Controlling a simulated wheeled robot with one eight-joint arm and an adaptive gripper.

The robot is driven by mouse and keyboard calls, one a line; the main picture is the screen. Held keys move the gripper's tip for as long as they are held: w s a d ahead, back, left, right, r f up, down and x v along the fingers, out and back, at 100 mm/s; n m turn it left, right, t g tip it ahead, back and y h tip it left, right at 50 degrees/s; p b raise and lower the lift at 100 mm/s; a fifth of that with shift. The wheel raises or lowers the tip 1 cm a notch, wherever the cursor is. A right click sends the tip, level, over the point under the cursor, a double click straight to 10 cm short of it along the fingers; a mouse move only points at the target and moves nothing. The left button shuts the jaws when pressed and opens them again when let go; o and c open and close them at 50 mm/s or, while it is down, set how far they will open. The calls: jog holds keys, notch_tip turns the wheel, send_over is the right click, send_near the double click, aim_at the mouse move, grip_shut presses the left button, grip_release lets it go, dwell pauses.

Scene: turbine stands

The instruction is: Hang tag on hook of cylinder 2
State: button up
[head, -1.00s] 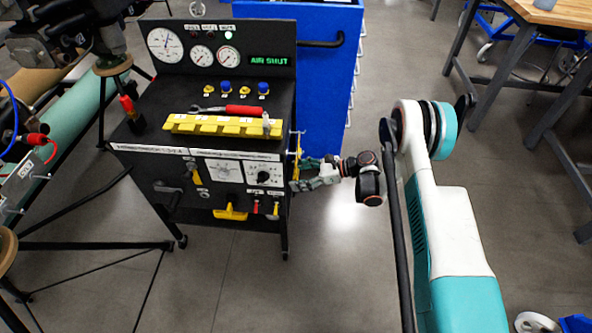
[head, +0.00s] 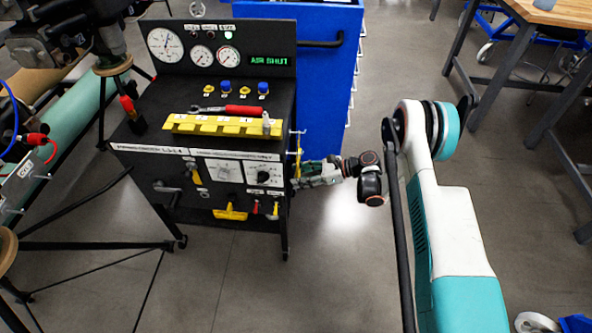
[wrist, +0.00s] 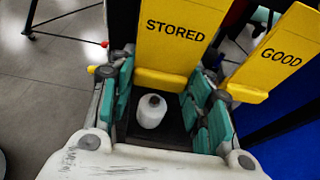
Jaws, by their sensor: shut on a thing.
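My gripper (head: 303,172) is at the right side of the black cart, beside a yellow tag (head: 295,160) there. In the wrist view, a yellow tag marked STORED (wrist: 176,40) stands with its lower end between the two teal-padded fingers (wrist: 162,78), which are shut on it. A second yellow tag, marked GOOD (wrist: 278,58), is just to the right, outside the fingers. A white rounded piece (wrist: 151,111) shows between the fingers near the palm. No hook marked as cylinder 2 can be made out. A green cylinder (head: 78,125) lies at the far left.
The black cart (head: 130,170) carries gauges, a yellow strip (head: 222,126) and a red-handled tool (head: 243,110). A blue cabinet (head: 325,85) stands behind it. Black stand legs (head: 90,246) spread at the left. A wooden table (head: 545,15) is at upper right. Floor between is clear.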

jog(key=shift+d, duration=1.3)
dwell(0.6)
jog(key=shift+s+d, duration=0.15)
jog(key=shift+d, duration=1.75)
